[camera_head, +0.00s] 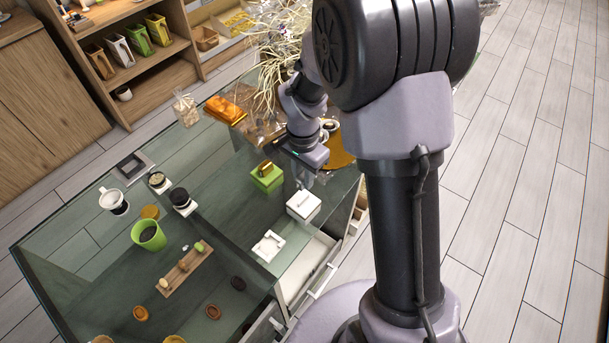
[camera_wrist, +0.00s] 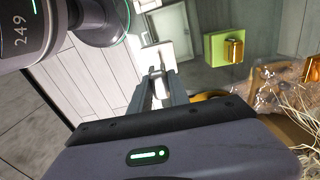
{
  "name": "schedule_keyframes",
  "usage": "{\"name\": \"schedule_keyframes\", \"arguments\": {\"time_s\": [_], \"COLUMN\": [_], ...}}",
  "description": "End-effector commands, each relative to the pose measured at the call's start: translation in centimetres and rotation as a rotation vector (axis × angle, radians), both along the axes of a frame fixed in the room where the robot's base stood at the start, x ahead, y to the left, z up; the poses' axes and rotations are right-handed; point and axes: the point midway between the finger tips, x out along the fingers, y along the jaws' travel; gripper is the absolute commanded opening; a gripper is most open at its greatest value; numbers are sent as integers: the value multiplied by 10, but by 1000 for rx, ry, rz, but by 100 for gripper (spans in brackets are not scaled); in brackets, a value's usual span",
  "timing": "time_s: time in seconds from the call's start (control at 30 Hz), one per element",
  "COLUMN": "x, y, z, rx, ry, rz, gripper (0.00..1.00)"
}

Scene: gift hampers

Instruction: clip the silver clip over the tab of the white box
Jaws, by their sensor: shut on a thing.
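The white box (camera_head: 303,207) stands near the right edge of the glass-topped counter, with a small dark-edged mark on its top. It also shows in the wrist view (camera_wrist: 148,56), partly hidden by my fingers. My gripper (camera_head: 308,182) points down just above the box's far side. In the wrist view its fingers (camera_wrist: 157,84) are closed on a small pale silver piece (camera_wrist: 156,72), which looks like the silver clip. The piece is mostly hidden between the fingers. I cannot tell whether it touches the box or its tab.
A green box with a gold clip (camera_head: 266,177) stands left of the white box and shows in the wrist view (camera_wrist: 224,48). A white square tray (camera_head: 268,246) lies nearer. A green cup (camera_head: 148,235) and a wooden strip (camera_head: 184,269) are further left. Wrapped goods crowd the far end.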

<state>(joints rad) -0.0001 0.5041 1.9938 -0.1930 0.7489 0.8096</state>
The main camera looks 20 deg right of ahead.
Motion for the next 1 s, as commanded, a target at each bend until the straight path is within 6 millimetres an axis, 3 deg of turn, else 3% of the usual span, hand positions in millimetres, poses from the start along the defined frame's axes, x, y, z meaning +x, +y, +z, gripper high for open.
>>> {"name": "schedule_keyframes", "arguments": {"time_s": [0.27,0.7,1.0], "x": [0,0,0], "y": [0,0,0], "z": [-8,-58,-58], "rx": [0,0,0], "ry": [0,0,0], "rz": [1,2,2], "gripper": [0,0,0]}}
